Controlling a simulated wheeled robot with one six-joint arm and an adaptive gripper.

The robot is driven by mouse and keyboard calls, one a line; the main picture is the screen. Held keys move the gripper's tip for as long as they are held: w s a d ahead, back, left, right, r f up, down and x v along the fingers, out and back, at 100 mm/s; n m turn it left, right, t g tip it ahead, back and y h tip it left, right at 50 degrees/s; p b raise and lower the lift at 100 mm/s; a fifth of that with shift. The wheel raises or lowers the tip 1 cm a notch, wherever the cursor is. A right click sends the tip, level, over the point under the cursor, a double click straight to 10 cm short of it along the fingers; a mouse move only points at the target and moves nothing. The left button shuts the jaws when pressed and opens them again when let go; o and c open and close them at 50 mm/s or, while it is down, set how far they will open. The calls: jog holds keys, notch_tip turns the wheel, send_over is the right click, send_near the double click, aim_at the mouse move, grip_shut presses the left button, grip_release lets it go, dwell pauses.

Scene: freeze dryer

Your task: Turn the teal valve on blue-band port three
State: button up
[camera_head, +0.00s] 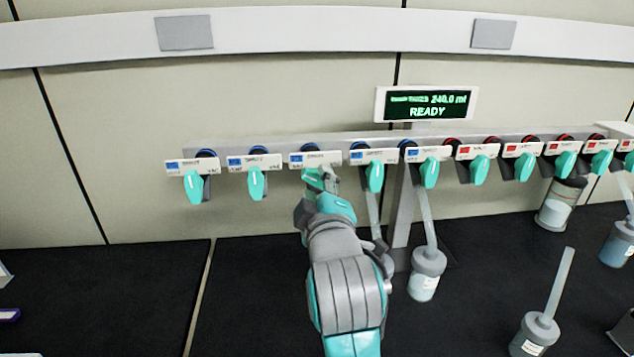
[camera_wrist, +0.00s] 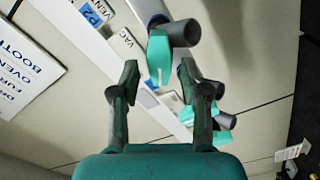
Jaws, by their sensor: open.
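A row of ports with blue bands spans the left and middle of the head view, each with a white label plate and a teal valve. My gripper (camera_head: 321,180) is at the third blue-band port from the left, below its label plate (camera_head: 316,158); it largely hides the valve there. In the wrist view my gripper (camera_wrist: 159,72) is open, its fingers apart. A teal valve (camera_wrist: 159,58) hangs between and beyond the fingertips; I cannot tell whether they touch it. A blue P2 mark (camera_wrist: 92,14) shows at upper left. Another teal valve (camera_wrist: 196,119) shows behind the right finger.
Neighbouring teal valves (camera_head: 256,183) and (camera_head: 375,177) flank my gripper closely. A flask (camera_head: 427,275) hangs to the right, and another flask (camera_head: 535,335) is at lower right. A display (camera_head: 427,104) reads READY. The dark bench at left is mostly clear.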

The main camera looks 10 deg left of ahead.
jog(key=shift+x, duration=0.95)
grip_shut()
jog(key=shift+m, duration=0.4)
jog(key=m, duration=0.5)
jog(key=shift+m, duration=0.3)
jog(key=m, duration=0.5)
jog(key=shift+m, duration=0.3)
